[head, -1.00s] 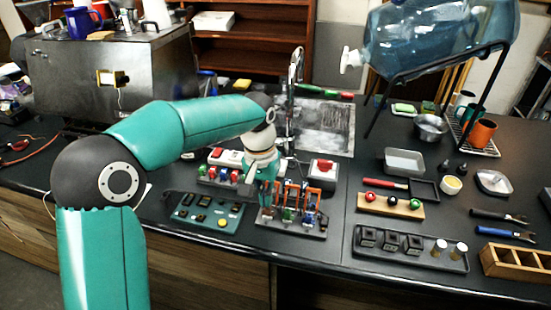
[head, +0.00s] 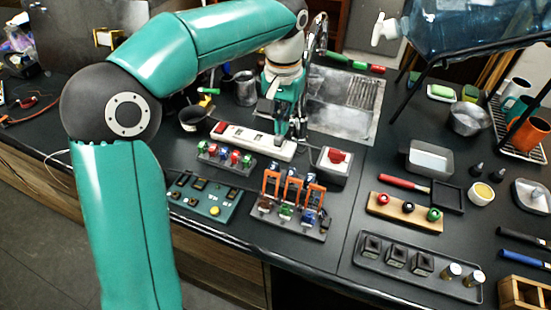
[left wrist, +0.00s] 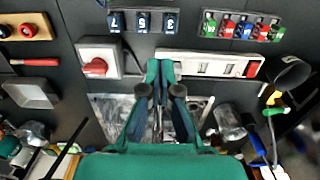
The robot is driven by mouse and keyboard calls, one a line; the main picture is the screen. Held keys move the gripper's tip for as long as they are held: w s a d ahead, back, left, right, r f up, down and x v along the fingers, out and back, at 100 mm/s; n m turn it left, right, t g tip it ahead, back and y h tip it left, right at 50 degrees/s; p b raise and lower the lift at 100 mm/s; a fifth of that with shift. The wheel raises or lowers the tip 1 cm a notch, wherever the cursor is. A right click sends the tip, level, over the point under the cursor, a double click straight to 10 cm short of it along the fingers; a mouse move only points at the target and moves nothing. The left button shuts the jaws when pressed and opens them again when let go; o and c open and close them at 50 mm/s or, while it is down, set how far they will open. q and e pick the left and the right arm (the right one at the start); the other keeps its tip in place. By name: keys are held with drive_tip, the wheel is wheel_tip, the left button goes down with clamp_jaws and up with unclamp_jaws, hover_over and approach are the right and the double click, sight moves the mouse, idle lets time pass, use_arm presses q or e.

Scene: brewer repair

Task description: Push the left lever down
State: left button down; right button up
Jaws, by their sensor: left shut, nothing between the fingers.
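The lever bank (head: 290,216) stands near the front of the bench, with orange levers side by side above brown, green and blue parts. The left lever (head: 271,184) looks raised like its neighbours; its exact angle is hard to tell. My left gripper (head: 291,141) is shut and empty, pointing down at the white power strip behind the bank, apart from the levers. In the left wrist view its fingertips (left wrist: 160,66) are together by the strip's end; whether they touch it is unclear. Only part of the bank (left wrist: 142,22) shows there, at the top edge. My right gripper is not in view.
The white power strip (head: 240,138) and a red-switch box (head: 334,160) lie behind the bank. A row of coloured switches (head: 225,156) and a green control panel (head: 205,199) are left of it. A tray of black parts (head: 365,265) is at right.

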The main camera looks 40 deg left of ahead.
use_arm(q)
wheel_tip(320, 180, down, 9)
drive_tip(key=shift+s+f, duration=0.1)
drive_tip(key=shift+f, duration=0.1)
drive_tip(key=shift+s+d+p, duration=0.1)
drive_tip(key=shift+s+p, duration=0.2)
drive_tip(key=shift+p, duration=0.05)
drive_tip(key=s, duration=0.3)
drive_tip(key=shift+d+r+p, duration=0.35)
drive_tip(key=shift+r, duration=0.05)
drive_tip(key=shift+w+d, duration=0.1)
